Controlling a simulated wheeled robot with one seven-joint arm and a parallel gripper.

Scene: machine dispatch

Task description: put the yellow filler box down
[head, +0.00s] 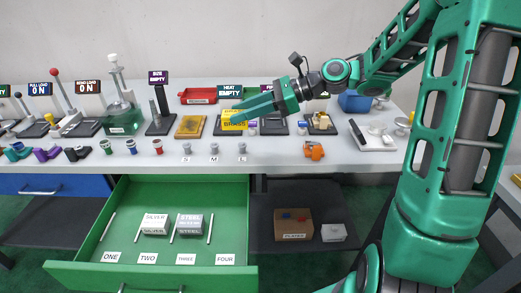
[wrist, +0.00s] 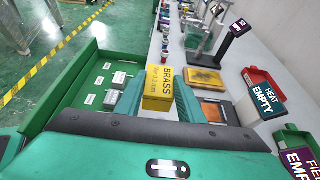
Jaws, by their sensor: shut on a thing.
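My gripper (wrist: 160,98) is shut on the yellow filler box (wrist: 165,86), which is labelled BRASS; its fingers are on either side of it. In the head view the box (head: 229,125) appears over the workbench, in front of the HEAT EMPTY sign, partly covered by my gripper (head: 240,114). Whether it touches the bench cannot be told. The open green drawer (head: 95,268) has labels ONE to FOUR and thin white dividers. A SILVER box (head: 155,224) lies in section TWO and a STEEL box (head: 188,226) in section THREE. Sections ONE and FOUR look empty.
The bench (head: 345,166) carries levers, signs and small coloured parts. An orange part (head: 313,150) and a white scale (head: 373,135) stand to the right. A yellow-orange tray (head: 189,127) lies left of the box. A brown box (head: 293,223) sits on a shelf below.

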